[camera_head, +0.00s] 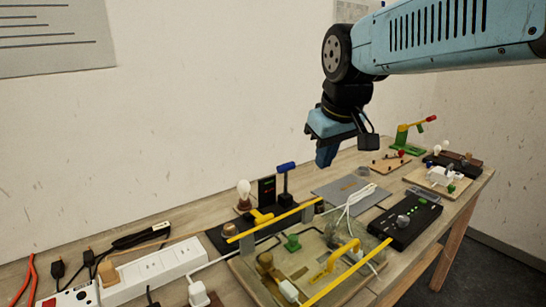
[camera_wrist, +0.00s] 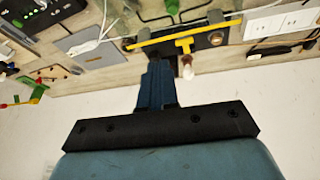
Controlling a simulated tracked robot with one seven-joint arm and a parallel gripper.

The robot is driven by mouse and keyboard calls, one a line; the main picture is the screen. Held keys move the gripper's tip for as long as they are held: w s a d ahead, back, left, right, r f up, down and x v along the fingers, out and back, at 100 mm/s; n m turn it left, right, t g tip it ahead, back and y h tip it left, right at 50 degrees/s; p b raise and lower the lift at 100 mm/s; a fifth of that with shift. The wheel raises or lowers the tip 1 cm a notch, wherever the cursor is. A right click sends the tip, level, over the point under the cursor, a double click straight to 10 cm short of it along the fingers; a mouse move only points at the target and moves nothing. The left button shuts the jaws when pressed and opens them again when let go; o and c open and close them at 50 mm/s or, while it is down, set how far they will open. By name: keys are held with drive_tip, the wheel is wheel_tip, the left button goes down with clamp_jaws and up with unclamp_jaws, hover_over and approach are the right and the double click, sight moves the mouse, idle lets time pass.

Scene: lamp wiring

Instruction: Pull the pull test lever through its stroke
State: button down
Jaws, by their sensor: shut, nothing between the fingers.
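My gripper (camera_head: 326,160) is shut and empty, hanging above the back of the bench. Its blue fingers also show in the wrist view (camera_wrist: 157,68), close together. No label names the pull test lever, so I cannot tell for sure which one it is. One lever-like part is a blue-topped black handle (camera_head: 286,168) standing upright on a dark base, left of and below my gripper. Another is a green stand with a yellow arm and red end (camera_head: 415,128), further right. My gripper appears apart from both. The fingers may hide the blue-topped handle in the wrist view.
Yellow bars (camera_head: 345,272) and a yellow arch (camera_head: 343,255) rise from the front board. White cables (camera_head: 355,203) lie over a grey mat (camera_head: 335,193). A black box (camera_head: 405,222) stands at right, a white power strip (camera_head: 152,268) at left. The wall is close behind.

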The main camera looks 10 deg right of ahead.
drive_tip(key=w+a+r+n+g, duration=0.15)
drive_tip(key=w+n, duration=0.35)
drive_tip(key=w, duration=0.6)
drive_tip(key=w+d+r+n+g, duration=0.1)
drive_tip(key=w+r+n+g, duration=0.3)
drive_tip(key=w, duration=0.7)
drive_tip(key=w+f+n, duration=0.3)
drive_tip(key=w, duration=0.3)
drive_tip(key=w+a+f+n+g+h, duration=0.1)
drive_tip(key=w+f+n, duration=0.2)
drive_tip(key=w, duration=0.3)
drive_tip(key=w+a+f+n+g, duration=0.1)
drive_tip(key=w+f+n, duration=0.2)
drive_tip(key=w, duration=0.3)
drive_tip(key=shift+f+n, duration=0.25)
drive_tip(key=shift+n, duration=0.65)
drive_tip(key=s+d+f, duration=0.2)
drive_tip(key=s+f, duration=0.4)
drive_tip(key=f, duration=0.4)
drive_tip(key=shift+s+d+f, duration=0.2)
drive_tip(key=shift+s+d, duration=0.05)
